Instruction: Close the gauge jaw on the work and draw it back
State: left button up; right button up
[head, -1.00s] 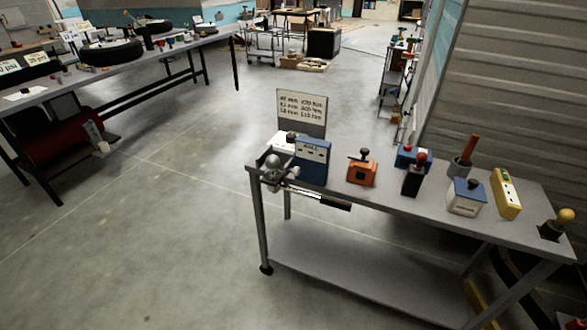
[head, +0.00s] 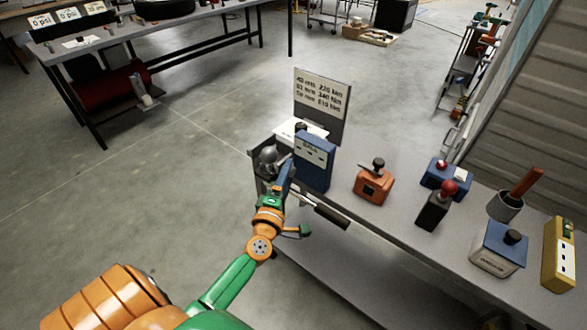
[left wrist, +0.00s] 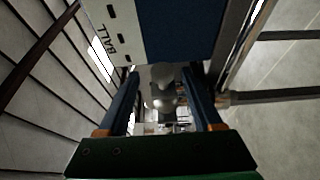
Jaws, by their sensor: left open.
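My left gripper (head: 280,178) reaches over the bench's left end, beside a blue box (head: 314,162) with a white face. In the left wrist view, the box (left wrist: 185,30) is marked "BALL" and fills the top. The two dark blue fingers of the gripper (left wrist: 160,78) are spread apart. A rounded grey metal piece (left wrist: 163,98) shows in the gap between them, and I see no contact. In the head view, a metal ball piece (head: 268,156) stands at the bench corner. I cannot tell which part is the gauge jaw. My right gripper is out of view.
A black-handled bar (head: 332,216) sticks out past the bench's front edge. A sign (head: 322,98) stands behind the blue box. An orange box (head: 373,186), a red-knobbed black block (head: 434,208) and other boxes stand to the right.

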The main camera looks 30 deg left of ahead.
pick_arm(q)
jog(key=shift+f+x, duration=0.2)
jog(key=shift+x, duration=1.05)
jog(key=shift+s+d+r, duration=0.1)
jog(key=shift+d, duration=0.1)
grip_shut()
